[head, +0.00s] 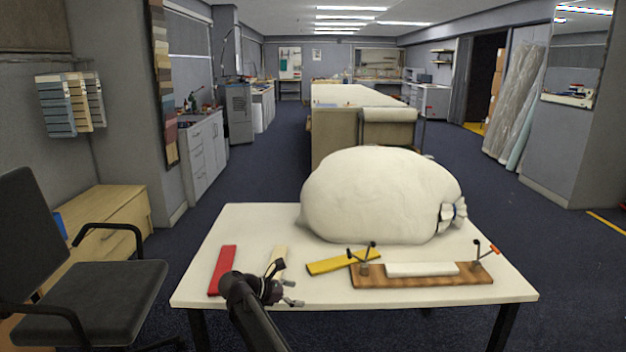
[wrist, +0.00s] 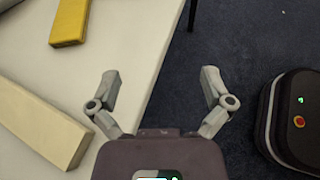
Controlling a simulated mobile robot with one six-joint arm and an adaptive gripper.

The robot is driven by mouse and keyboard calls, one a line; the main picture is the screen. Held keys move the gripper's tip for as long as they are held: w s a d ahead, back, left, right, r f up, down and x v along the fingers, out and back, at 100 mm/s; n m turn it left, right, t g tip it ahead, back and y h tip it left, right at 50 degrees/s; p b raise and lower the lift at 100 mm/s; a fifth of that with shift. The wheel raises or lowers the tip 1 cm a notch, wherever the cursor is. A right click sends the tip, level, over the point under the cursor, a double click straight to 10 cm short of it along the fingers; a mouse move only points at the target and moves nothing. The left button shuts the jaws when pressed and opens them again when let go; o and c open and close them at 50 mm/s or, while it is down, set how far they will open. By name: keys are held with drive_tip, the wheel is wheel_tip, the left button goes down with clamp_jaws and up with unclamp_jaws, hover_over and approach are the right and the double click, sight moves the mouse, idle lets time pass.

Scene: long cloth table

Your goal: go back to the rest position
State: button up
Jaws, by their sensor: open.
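My gripper (head: 291,293) is at the front edge of the white table (head: 330,291) in the head view. In the wrist view my gripper (wrist: 163,84) has its two fingers spread apart, with nothing between them. Below it the wrist view shows the table edge and the dark floor. A cream block (head: 277,259) lies just behind my gripper, partly hidden by it; it also shows at left in the wrist view (wrist: 40,122). My arm reaches in from the bottom of the head view.
A red block (head: 222,270) lies at left and a yellow block (head: 343,262) near the middle. A wooden board with clamps (head: 421,281) holds a white block (head: 422,269). A large white sack (head: 375,195) fills the back. A black chair (head: 92,298) stands left. A dark rounded machine (wrist: 292,120) is on the floor.

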drive_tip(key=s+d+f+m+g+y, duration=0.2)
drive_tip(key=s+d+f+m+y, duration=0.35)
drive_tip(key=s+d+m, duration=0.5)
drive_tip(key=s+d+f+m+g+y, duration=0.3)
drive_tip(key=s+d+f+m+y, duration=0.25)
drive_tip(key=s+d+m, duration=0.45)
wheel_tip(320, 180, up, 27)
drive_tip(key=w+m+y+p, duration=0.1)
drive_tip(key=p, duration=2.5)
drive_tip(key=shift+d+f, duration=0.2)
drive_tip(key=shift+d, duration=0.15)
drive_tip(key=c, duration=0.6)
